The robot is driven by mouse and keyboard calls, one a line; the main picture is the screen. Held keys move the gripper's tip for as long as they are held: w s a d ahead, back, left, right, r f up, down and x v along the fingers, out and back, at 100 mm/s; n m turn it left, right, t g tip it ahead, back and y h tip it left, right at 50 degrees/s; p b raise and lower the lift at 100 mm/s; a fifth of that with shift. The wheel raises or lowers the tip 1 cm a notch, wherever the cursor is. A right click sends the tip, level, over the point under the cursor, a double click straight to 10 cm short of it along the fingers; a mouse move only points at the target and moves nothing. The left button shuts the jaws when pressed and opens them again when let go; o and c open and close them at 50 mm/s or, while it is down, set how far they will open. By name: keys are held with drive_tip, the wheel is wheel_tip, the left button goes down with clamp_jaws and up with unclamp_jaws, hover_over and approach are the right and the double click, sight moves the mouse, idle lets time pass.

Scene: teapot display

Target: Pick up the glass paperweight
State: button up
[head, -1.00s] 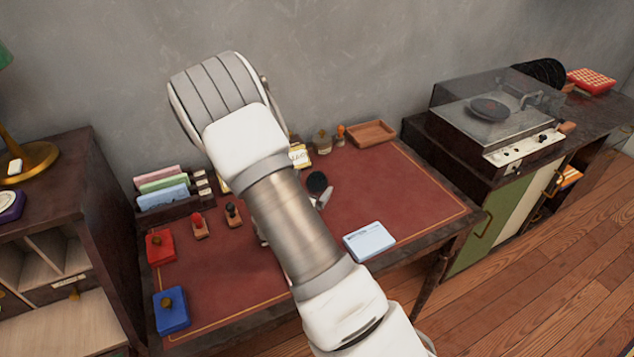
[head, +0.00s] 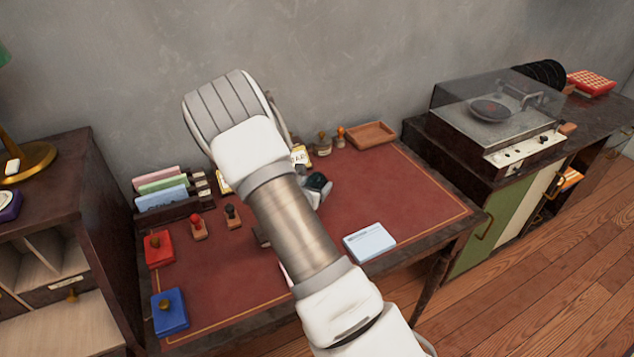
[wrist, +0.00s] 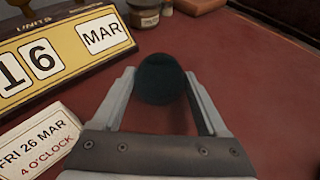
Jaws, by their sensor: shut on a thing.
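The glass paperweight (wrist: 160,79) is a dark, round, teal-black ball. In the wrist view it sits between the fingertips of my gripper (wrist: 162,86), with a finger on each side. My gripper is shut on it. In the head view the paperweight (head: 317,181) shows past my arm, on or just above the red desk top (head: 385,200); I cannot tell whether it is clear of the surface. My arm hides most of the gripper (head: 318,189) there.
A yellow calendar block (wrist: 60,52) and a white date card (wrist: 42,140) stand at left in the wrist view. A wooden tray (head: 371,134), blue-white card pad (head: 369,242), several stamps, and red (head: 159,249) and blue (head: 170,311) ink pads lie on the desk. The desk's right side is mostly clear.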

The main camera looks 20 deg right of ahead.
clamp_jaws()
drive_tip(key=shift+r, duration=0.1)
